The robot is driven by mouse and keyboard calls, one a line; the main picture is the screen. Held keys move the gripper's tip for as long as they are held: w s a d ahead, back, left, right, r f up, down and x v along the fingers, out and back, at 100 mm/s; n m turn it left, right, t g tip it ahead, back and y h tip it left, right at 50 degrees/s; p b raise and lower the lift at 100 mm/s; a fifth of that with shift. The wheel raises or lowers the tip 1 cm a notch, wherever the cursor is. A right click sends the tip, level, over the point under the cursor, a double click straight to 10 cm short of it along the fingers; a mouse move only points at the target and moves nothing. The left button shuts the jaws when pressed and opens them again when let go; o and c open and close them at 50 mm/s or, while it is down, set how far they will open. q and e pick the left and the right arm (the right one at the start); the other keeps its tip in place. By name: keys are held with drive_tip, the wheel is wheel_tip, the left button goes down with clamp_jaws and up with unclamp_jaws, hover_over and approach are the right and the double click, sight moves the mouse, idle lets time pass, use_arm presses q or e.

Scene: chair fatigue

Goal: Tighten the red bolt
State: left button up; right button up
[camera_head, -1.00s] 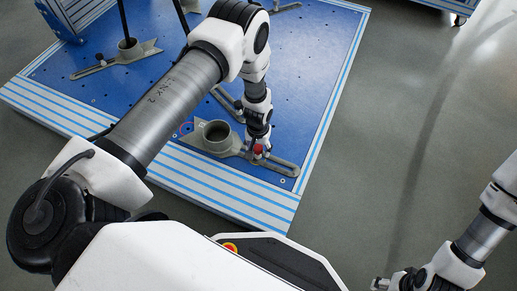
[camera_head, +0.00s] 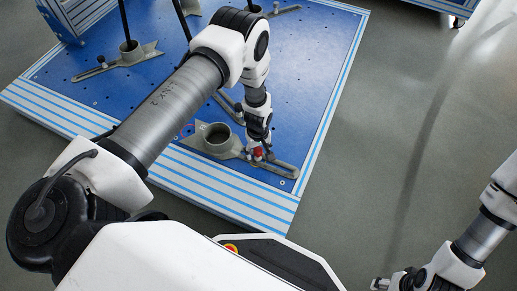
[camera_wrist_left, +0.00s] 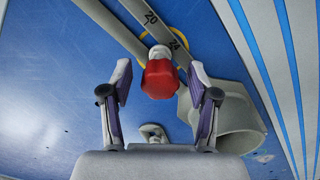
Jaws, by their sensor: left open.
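The red bolt (camera_head: 257,154) sits on the grey slotted clamp bracket (camera_head: 283,167) near the front right corner of the blue platform. My left gripper (camera_head: 258,157) points down over it, with the hand partly covering it in the head view. In the left wrist view the red bolt head (camera_wrist_left: 160,80) lies between the two spread fingers of my left gripper (camera_wrist_left: 160,77), with a gap on each side. My right gripper (camera_head: 384,284) is at the bottom edge of the head view, away from the platform; its fingers are too small to judge.
A round grey socket (camera_head: 217,134) stands beside the bolt on the same bracket. The blue platform (camera_head: 312,60) has striped edges and a second bracket (camera_head: 118,60) with dark poles at the back left. Grey floor (camera_head: 400,100) lies clear to the right.

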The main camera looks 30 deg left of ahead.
use_arm(q)
drive_tip(key=n, duration=0.2)
drive_tip(key=shift+n+p, duration=0.3)
drive_tip(key=shift+n, duration=0.6)
drive_tip(key=n, duration=0.4)
clamp_jaws()
drive_tip(key=m, duration=0.4)
drive_tip(key=m, duration=0.4)
